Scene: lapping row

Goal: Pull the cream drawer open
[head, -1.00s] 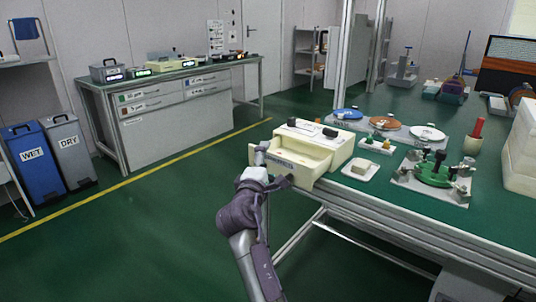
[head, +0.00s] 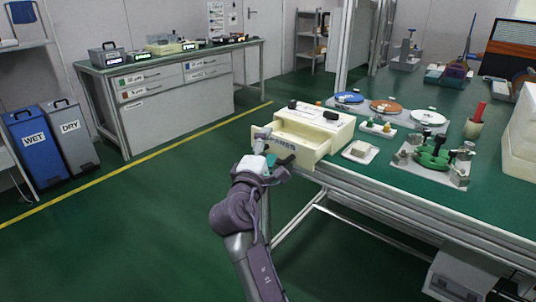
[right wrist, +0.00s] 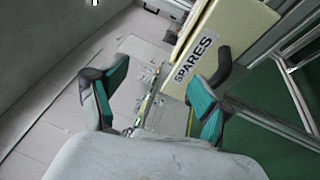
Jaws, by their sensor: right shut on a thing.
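The cream drawer (head: 312,158) stands part open from its cream cabinet (head: 335,128) at the left edge of the green bench, and I see into its top. Its front carries a SPARES label, which also shows on the drawer in the right wrist view (right wrist: 193,60). My right gripper (head: 272,158) is at the drawer's front, shut on it. In the right wrist view the gripper (right wrist: 155,95) shows its two teal-padded fingers, the right one against the drawer front by a dark handle-like part. The exact grip is hard to see. My left gripper is not in view.
On the green bench (head: 385,172), a small white tray (head: 360,152), coloured discs and a green fixture (head: 432,157) stand right of the cabinet. Open floor lies to the left, towards the blue WET bin (head: 38,150) and another bench.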

